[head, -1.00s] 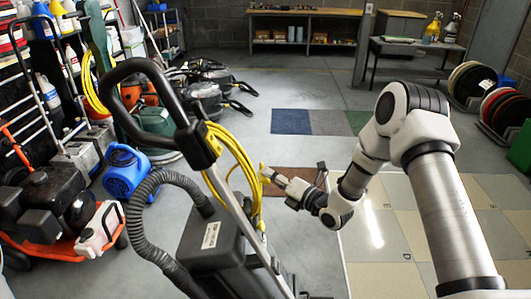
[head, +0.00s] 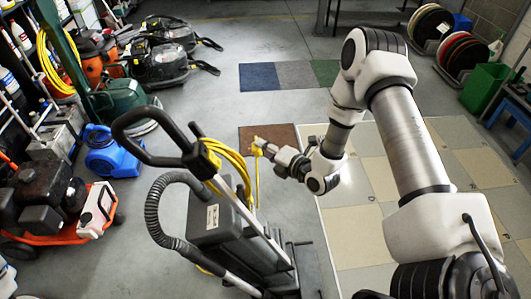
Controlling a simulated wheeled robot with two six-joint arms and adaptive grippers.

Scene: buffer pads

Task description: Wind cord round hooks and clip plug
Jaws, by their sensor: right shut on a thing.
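A floor machine with a black looped handle (head: 140,120) and a dark body (head: 215,225) stands at the centre left. A yellow cord (head: 232,158) hangs in loops by the upper handle column. The hooks are hidden or too small to make out. My right gripper (head: 262,148) reaches in from the right, just right of the loops. It is shut on the yellow plug end (head: 257,146) of the cord, and a length of cord hangs from there. My left gripper is not in view.
A blue blower (head: 115,155) and an orange machine (head: 45,200) stand at the left. Black vacuums (head: 160,60) are behind. Carpet samples (head: 290,75) and a tiled area (head: 350,225) lie on the floor.

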